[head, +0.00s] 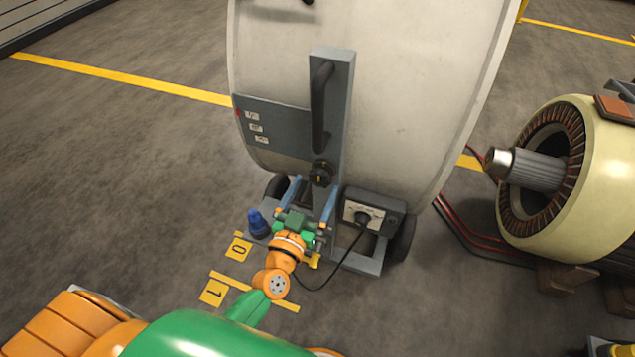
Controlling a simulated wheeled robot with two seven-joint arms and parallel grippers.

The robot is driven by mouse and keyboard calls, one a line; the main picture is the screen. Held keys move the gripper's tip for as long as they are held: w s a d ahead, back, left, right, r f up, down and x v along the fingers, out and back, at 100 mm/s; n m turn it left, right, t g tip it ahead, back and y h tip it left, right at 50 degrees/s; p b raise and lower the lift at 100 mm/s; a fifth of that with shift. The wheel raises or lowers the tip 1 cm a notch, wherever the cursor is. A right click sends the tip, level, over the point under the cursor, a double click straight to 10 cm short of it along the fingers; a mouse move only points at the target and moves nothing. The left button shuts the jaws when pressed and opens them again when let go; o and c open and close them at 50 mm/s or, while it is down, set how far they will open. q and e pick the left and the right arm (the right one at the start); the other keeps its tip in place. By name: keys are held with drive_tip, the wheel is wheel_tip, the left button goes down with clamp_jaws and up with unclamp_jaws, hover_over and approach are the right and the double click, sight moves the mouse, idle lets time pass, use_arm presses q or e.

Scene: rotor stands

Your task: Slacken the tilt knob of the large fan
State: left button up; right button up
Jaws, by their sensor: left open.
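The large fan (405,75) is a big pale drum on a wheeled grey stand, in the upper middle of the head view. A grey upright bracket (343,115) with a black handle runs down its side. The tilt knob (320,173), black with a yellow mark, sits low on this bracket. My left gripper (315,185) is open just below the knob. Its two blue fingers point up towards the knob, one to the left and one to the right. I cannot tell whether either finger touches it. My right gripper is not in view.
A control box (372,213) with a dial and black cable is right of my left gripper. A blue object (257,222) stands left of it. A large rotor machine (610,180) stands at right, red cables (465,235) beside it. The left floor is clear.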

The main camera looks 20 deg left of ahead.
use_arm(q)
drive_tip(key=shift+w+f, duration=0.1)
drive_tip(key=shift+w, duration=0.85)
drive_tip(key=c, duration=1.4)
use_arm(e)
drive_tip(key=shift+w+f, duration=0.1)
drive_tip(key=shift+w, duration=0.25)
